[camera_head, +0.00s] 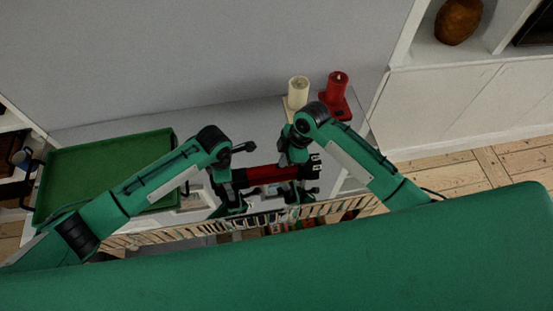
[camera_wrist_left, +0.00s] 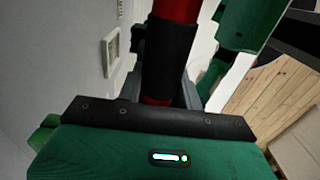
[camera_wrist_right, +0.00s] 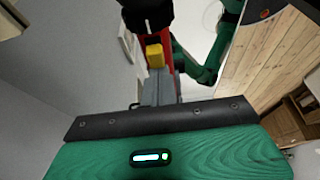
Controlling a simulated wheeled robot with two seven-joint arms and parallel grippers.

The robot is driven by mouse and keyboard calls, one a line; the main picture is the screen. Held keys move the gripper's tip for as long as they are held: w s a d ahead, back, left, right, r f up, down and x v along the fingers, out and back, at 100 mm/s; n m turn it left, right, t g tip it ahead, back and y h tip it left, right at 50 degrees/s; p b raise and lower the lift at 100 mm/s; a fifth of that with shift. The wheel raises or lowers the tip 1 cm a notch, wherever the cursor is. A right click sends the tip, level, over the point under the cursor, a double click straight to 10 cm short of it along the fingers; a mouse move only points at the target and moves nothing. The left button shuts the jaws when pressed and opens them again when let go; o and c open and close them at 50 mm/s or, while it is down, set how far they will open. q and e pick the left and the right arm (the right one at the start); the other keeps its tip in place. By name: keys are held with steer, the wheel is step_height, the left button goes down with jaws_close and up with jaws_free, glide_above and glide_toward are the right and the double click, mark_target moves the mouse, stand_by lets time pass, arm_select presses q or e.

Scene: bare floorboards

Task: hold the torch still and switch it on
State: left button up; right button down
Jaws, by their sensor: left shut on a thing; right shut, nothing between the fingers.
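The red and black torch (camera_head: 266,174) is held about level in mid-air between my two arms in the head view. My left gripper (camera_head: 232,182) is shut on it near its left end. In the left wrist view, the torch's black band (camera_wrist_left: 168,62) lies between the fingers, with red above and below. My right gripper (camera_head: 298,172) is shut and empty at the torch's right part. In the right wrist view, the yellow switch (camera_wrist_right: 154,56) on the torch shows just beyond my closed fingertips. I cannot tell whether they touch it.
A green tray (camera_head: 105,170) lies on the white surface at the left. A cream candle (camera_head: 298,92) and a red candle (camera_head: 337,88) stand behind my right arm. A rack-like edge (camera_head: 330,207) runs below the grippers. A brown vase (camera_head: 458,20) sits on a shelf at upper right.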

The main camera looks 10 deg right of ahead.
arm_select(q)
steer(key=shift+a, duration=0.15)
arm_select(e)
steer(key=shift+d, duration=0.2)
steer(key=shift+w+d+r, duration=0.1)
steer(key=shift+r, duration=0.15)
steer(key=v, duration=0.9)
steer(key=shift+r, duration=0.2)
arm_select(q)
steer(key=o, duration=1.2)
steer(key=shift+r, duration=0.1)
